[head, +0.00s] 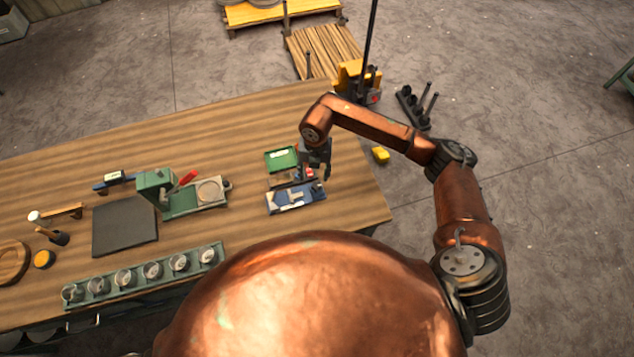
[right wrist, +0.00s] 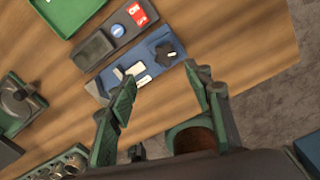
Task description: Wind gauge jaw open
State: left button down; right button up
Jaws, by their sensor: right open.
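The gauge (head: 290,197) is a blue block with pale jaw pieces, lying on the wooden table near its right end. In the right wrist view the blue gauge (right wrist: 155,63) shows a black lobed knob (right wrist: 168,52) at its right end and pale jaw pieces (right wrist: 132,76) at its left part. My right gripper (head: 318,174) is above the table beside the gauge. In the right wrist view its fingers (right wrist: 160,76) are apart with nothing between them, and the knob lies just beyond the tips. My left gripper is not in view.
A dark box (right wrist: 112,30) with a red switch (right wrist: 137,12) and a blue button lies behind the gauge. A green tray (head: 282,157) is farther back. A green stand (head: 157,188) is to the left. The table's right end is clear.

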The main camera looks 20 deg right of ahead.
aim_at(316, 185)
jog(key=shift+w+d+f, duration=0.1)
jog(key=shift+d+f, duration=0.1)
jog(key=shift+d, duration=0.25)
notch_tip(316, 185, down, 7)
jog(key=shift+f+p, duration=0.2)
jog(key=shift+p, duration=0.65)
jog(key=shift+c, duration=0.4)
jog(key=c, duration=1.1)
jog(key=shift+o, duration=0.2)
